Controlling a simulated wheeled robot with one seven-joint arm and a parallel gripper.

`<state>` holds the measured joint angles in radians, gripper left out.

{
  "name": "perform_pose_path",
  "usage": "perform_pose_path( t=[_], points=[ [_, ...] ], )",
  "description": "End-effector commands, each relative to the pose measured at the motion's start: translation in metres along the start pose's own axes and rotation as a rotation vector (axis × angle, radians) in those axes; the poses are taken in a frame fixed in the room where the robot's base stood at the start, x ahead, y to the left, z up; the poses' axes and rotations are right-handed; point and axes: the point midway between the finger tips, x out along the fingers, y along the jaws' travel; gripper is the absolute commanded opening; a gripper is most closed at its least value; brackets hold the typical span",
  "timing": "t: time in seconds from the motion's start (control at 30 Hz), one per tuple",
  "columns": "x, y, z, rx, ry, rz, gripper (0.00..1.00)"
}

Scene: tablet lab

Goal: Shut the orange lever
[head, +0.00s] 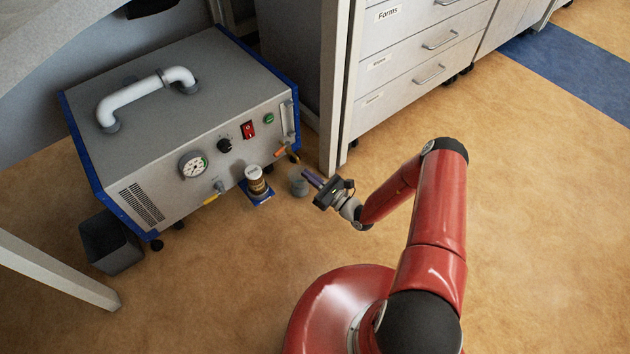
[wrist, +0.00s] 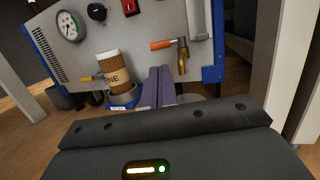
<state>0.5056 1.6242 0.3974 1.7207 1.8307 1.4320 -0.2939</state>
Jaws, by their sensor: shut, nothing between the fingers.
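The orange lever (wrist: 162,44) is on a brass valve (wrist: 183,58) on the front panel of the grey machine. In the wrist view it points left from the valve, roughly level. In the head view the orange lever (head: 280,152) is small, near the panel's right edge. My gripper (head: 307,174) is shut and empty, in front of the panel and to the right of the lever in the head view. In the wrist view its closed purple fingers (wrist: 159,72) point toward the panel, below the lever and apart from it in the picture.
A yellow lever (head: 211,199) is further left on the machine (head: 185,118). A grey round vessel (head: 299,188) is close under my fingers. A table leg (head: 331,120) stands right.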

Motion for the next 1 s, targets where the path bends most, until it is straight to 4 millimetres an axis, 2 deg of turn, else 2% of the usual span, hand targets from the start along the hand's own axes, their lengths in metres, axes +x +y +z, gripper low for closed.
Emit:
perform_pose_path(
  t=[0.03,0.2,0.4,0.6,1.0],
  points=[
    [0.013,0.001,0.000,-0.001,-0.002,0.004,0.00],
    [0.049,0.001,0.000,-0.001,-0.001,0.005,0.00],
    [0.079,0.001,0.000,0.000,0.000,0.004,0.00],
    [0.091,0.001,0.000,0.000,0.000,0.003,0.00],
    [0.095,0.002,-0.001,0.001,0.001,0.003,0.00]
  ],
)
